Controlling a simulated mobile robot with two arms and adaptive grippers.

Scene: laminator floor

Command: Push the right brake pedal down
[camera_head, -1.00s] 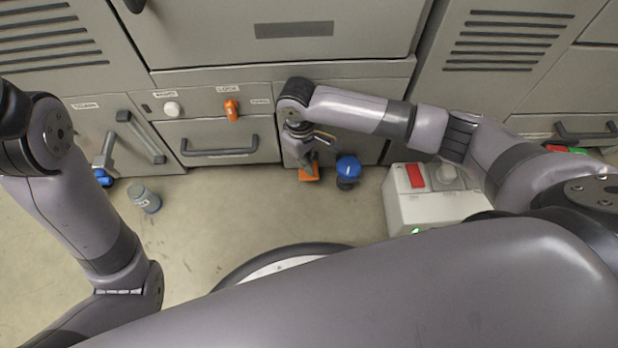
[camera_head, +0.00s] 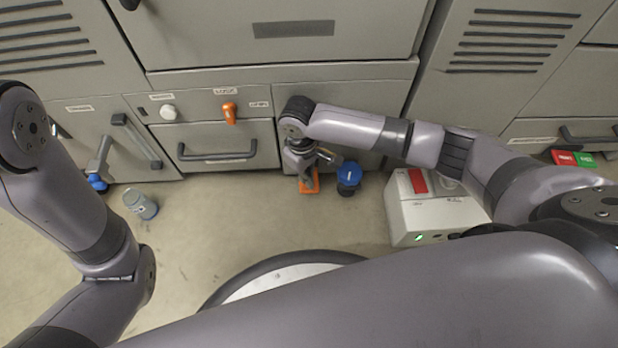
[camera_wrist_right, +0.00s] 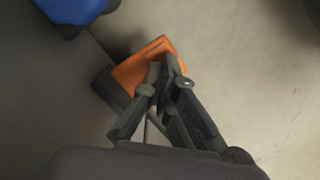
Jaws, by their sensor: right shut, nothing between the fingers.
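The right brake pedal has an orange pad (camera_head: 309,183) and sits low at the cabinet front, just above the floor. In the right wrist view its orange pad (camera_wrist_right: 138,68) lies on a darker block. My right gripper (camera_head: 306,168) is shut and empty, with its fingertips (camera_wrist_right: 166,70) over the near part of the orange pad, hiding some of it. Whether they touch the pad I cannot tell. A second pedal with a blue pad (camera_head: 97,184) hangs on a grey lever at the left. My left arm shows at the left, but its gripper is not in view.
A grey box with a red button (camera_head: 440,219) is further right. A drawer handle (camera_head: 217,156) is left of my right gripper.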

